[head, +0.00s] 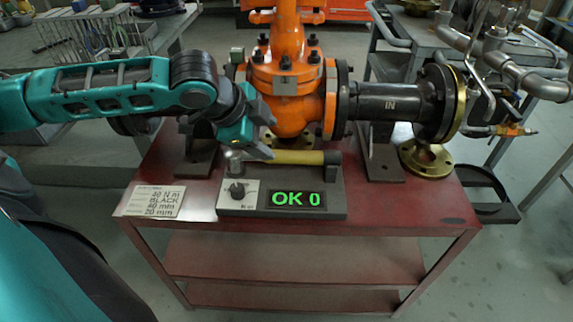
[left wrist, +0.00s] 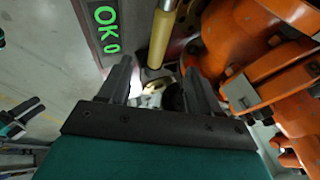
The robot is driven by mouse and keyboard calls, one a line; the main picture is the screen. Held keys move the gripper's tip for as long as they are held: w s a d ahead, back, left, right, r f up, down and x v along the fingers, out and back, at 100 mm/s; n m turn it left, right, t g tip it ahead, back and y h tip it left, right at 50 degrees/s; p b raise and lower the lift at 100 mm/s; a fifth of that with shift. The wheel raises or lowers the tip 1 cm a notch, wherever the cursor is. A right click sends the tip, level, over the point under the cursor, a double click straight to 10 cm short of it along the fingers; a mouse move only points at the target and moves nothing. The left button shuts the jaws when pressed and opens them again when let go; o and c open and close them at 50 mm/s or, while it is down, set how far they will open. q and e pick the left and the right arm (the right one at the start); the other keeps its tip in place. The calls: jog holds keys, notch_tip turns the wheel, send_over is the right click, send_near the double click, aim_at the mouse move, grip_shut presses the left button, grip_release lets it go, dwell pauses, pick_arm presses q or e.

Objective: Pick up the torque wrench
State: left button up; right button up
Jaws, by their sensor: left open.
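The torque wrench (head: 297,157) lies along the back of a grey tester box (head: 335,200), with a yellow handle, a black right end and a metal head at the left. My left gripper (head: 268,131) is open and empty, above and just behind the wrench's left part. In the left wrist view the yellow handle (left wrist: 162,38) shows beyond the open fingers (left wrist: 158,70), not between them in a grip. My right gripper (left wrist: 34,108) appears small at the left edge of that view; whether its jaws are apart is unclear.
The orange valve (head: 288,80) with a dark flanged pipe (head: 390,103) stands close behind the wrench. A label plate (head: 152,201) lies at the red table's (head: 400,212) left. A brass flange (head: 428,158) is at the right. The table's front right is bare.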

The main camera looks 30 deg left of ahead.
aim_at(284, 155)
pick_arm(q)
jog(key=x, duration=0.2)
jog(key=b+x, duration=0.1)
jog(key=x, duration=0.1)
jog(key=b+x, duration=0.1)
jog(key=x, duration=0.2)
jog(key=shift+a+f, duration=0.1)
jog(key=shift+a, duration=0.25)
jog(key=b+x, duration=0.2)
jog(key=x, duration=0.2)
jog(key=shift+f+b, duration=0.25)
jog(key=shift+b, duration=0.1)
jog(key=shift+w+d+f, duration=0.1)
jog(key=shift+w+f, duration=0.1)
jog(key=shift+f, duration=0.2)
grip_shut()
jog(key=shift+w+r, duration=0.1)
jog(key=shift+r, duration=0.1)
